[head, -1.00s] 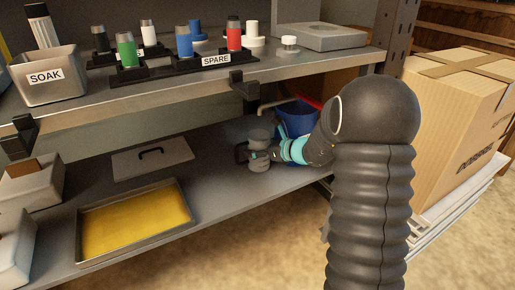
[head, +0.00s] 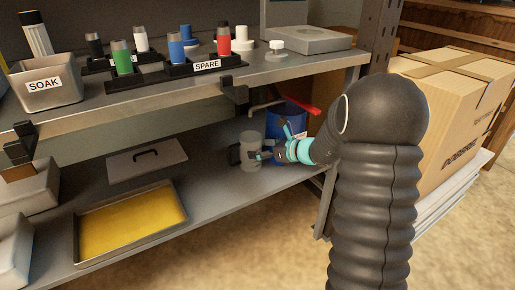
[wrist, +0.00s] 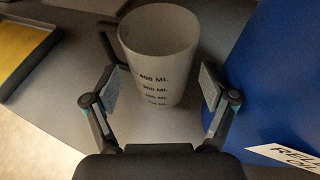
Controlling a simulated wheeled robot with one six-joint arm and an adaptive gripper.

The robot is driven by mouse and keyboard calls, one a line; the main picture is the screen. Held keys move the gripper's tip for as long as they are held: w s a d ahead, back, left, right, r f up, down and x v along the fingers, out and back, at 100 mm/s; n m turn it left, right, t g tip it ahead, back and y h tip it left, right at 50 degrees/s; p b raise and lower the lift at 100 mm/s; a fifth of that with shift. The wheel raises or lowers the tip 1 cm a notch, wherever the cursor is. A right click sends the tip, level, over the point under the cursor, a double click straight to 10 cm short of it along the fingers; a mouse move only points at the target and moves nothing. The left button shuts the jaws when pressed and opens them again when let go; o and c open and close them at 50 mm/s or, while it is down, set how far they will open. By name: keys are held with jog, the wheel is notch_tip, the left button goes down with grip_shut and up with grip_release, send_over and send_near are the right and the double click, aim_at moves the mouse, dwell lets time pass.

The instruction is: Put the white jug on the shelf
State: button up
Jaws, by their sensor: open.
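The white jug (head: 251,153), greyish in this light, stands upright on the lower shelf (head: 215,196). In the wrist view the jug (wrist: 160,50) shows its open top, ML markings and a dark handle at its left. My gripper (head: 272,146) is at the jug's right side in the head view. In the wrist view my gripper (wrist: 158,82) is open, with one finger to each side of the jug's near part and gaps between. The upper shelf (head: 170,92) lies above.
A blue bucket (head: 287,118) stands close behind my gripper. A yellow-filled tray (head: 130,225) and a grey lid (head: 147,158) lie left. Above are the SOAK bin (head: 45,85), a rack of coloured bottles labelled SPARE (head: 207,66) and a grey device (head: 308,40).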

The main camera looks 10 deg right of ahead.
jog(key=shift+v, duration=0.95)
jog(key=s+a+r+n+g+h, duration=0.1)
jog(key=s+a+r+n+g, duration=0.15)
jog(key=s+n, duration=0.35)
jog(key=s+a+r+n+g, duration=0.15)
jog(key=s+a+n, duration=0.25)
jog(key=s, duration=0.4)
jog(key=s+a+r+n+g+h, duration=0.1)
jog(key=s+a+r+n+g, duration=0.15)
jog(key=s+n, duration=0.35)
jog(key=s+d+n+t+h, duration=0.1)
jog(key=s+d+n+h, duration=0.2)
jog(key=s, duration=0.6)
jog(key=s+d+r+n+h, duration=0.1)
jog(key=s+d+n+h, duration=0.2)
jog(key=s+n, duration=0.5)
jog(key=shift+s+d+n+t+h, duration=0.3)
jog(key=shift+s+d+t+h, duration=0.1)
jog(key=shift+s+h, duration=0.35)
